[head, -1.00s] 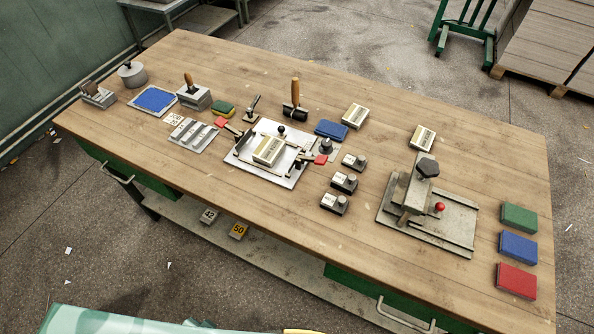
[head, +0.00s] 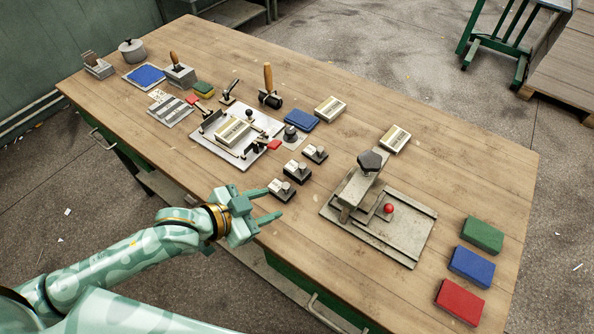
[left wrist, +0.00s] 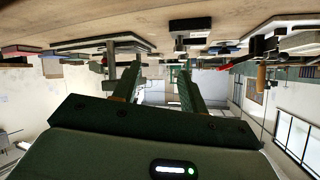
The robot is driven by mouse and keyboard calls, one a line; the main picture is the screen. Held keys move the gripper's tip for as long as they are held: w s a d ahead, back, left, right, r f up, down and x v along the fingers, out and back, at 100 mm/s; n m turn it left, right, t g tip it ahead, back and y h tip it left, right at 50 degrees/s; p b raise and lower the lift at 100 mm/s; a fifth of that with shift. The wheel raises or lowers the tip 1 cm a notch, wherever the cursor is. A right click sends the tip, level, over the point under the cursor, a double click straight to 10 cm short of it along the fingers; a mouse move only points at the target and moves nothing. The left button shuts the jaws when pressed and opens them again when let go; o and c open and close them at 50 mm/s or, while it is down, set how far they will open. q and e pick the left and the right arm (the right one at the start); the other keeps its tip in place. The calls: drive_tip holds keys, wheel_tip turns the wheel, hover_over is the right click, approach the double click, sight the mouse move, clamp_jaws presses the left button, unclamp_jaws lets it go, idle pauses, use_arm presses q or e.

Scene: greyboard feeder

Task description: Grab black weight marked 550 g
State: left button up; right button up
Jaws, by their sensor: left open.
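Three small blocks with dark bases, pale labels and metal knobs stand in a slanting row near the table's front edge: a far block (head: 315,153), a middle block (head: 297,171) and a near block (head: 281,190). Their markings are too small to read, so I cannot tell which one is 550 g. My left gripper (head: 277,204) is open and empty, at the front edge close to the near block. In the left wrist view, its spread fingers (left wrist: 160,72) hold nothing, and a dark block (left wrist: 190,25) shows above them. My right gripper is not in view.
A metal plate fixture (head: 195,150) lies left of the blocks. A press with a dark knob (head: 345,195) and red ball stands to their right. A round dark-topped piece (head: 291,134) and a blue pad (head: 301,119) are behind. Green, blue and red boxes line the right end.

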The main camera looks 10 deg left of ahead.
use_arm(q)
drive_tip(key=n+h, duration=0.2)
approach(300, 166)
drive_tip(key=b+x, duration=0.1)
drive_tip(key=x, duration=0.1)
drive_tip(key=f+b+x, duration=0.1)
drive_tip(key=b+x, duration=0.1)
drive_tip(key=x, duration=0.1)
drive_tip(key=shift+a+f, duration=0.1)
drive_tip(key=shift+a, duration=0.1)
drive_tip(key=x, duration=0.2)
drive_tip(key=b+x, duration=0.1)
drive_tip(key=r+x, duration=0.1)
drive_tip(key=x, duration=0.1)
drive_tip(key=shift+w+d+f+b, duration=0.2)
drive_tip(key=shift+w+d+b, duration=0.1)
drive_tip(key=shift+d+b, duration=0.15)
drive_tip(key=shift+r, duration=0.1)
clamp_jaws()
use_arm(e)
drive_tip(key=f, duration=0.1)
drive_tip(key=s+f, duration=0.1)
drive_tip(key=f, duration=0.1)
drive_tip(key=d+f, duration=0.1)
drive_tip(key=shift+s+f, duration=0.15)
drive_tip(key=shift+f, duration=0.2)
